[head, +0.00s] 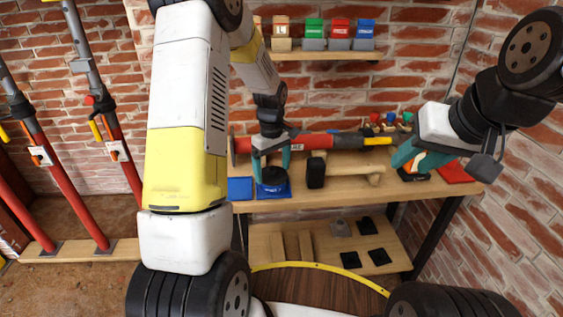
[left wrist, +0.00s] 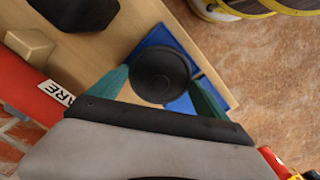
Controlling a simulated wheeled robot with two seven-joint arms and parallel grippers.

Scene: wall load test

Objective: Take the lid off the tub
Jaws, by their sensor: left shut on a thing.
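My left gripper (head: 271,166) points down and is shut on the lid. Blue shows around the lid in the left wrist view. I cannot tell whether the lid still touches the tub, as the fingers and lid hide the rim. My right gripper (head: 418,160) is over the right part of the bench, its teal fingers apart, with no thing visibly held.
A flat blue piece (head: 240,188) lies left of the tub. A black block (head: 316,172) and a wooden mallet (head: 350,168) lie to the right. A red tool (head: 310,141) lies behind. A red piece (head: 454,172) is at the far right. A shelf (head: 320,55) holds several small boxes.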

